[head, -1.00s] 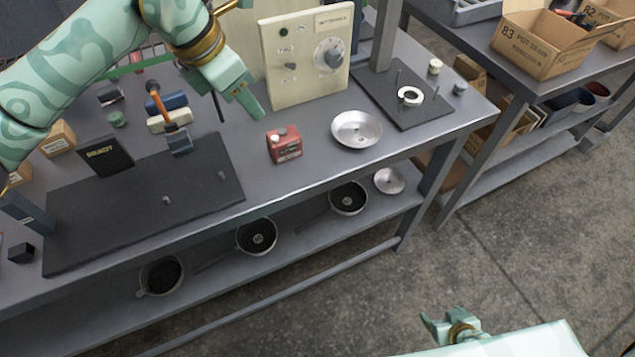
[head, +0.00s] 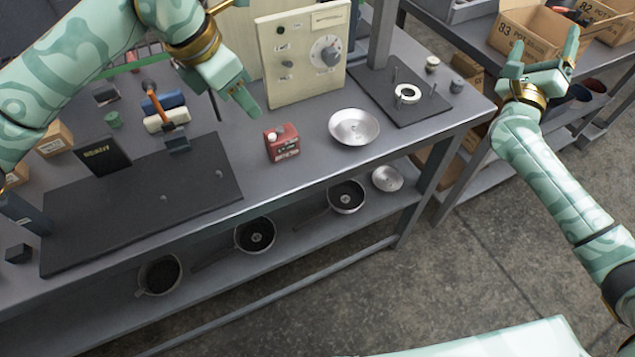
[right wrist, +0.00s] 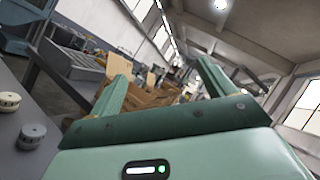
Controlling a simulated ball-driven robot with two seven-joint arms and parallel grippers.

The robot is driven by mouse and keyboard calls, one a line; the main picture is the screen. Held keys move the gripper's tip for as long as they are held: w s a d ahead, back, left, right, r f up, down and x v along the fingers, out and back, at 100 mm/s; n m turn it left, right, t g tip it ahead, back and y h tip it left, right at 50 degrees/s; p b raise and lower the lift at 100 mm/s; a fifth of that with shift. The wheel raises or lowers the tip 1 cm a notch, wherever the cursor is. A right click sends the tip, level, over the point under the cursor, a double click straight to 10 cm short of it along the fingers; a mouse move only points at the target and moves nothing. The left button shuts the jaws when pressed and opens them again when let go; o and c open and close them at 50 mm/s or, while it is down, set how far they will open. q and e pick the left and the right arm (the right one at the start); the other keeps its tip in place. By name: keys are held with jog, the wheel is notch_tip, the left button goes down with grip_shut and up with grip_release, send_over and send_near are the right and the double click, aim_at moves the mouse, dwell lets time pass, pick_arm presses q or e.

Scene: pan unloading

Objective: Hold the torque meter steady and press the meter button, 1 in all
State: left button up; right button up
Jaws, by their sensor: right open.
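My right gripper (head: 543,43) is open and empty, raised at the right, well away from the panel. Its spread fingers also show in the right wrist view (right wrist: 165,85).
A dark stand (head: 425,107) holds a white ring. A dark mat (head: 105,220) lies at left, with an orange-handled tool (head: 160,105) behind. Cartons (head: 527,35) stand on the right bench.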

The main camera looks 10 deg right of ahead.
notch_tip(320, 180, up, 3)
jog(key=a+m+g, duration=0.1)
jog(key=a+m, duration=0.1)
jog(key=m, duration=0.3)
jog(key=n+g+y, duration=0.4)
jog(key=n+y, duration=0.2)
jog(key=y, duration=1.2)
send_near(286, 149)
jog(key=x, duration=1.2)
jog(key=shift+w, duration=0.25)
jog(key=shift+c, duration=0.3)
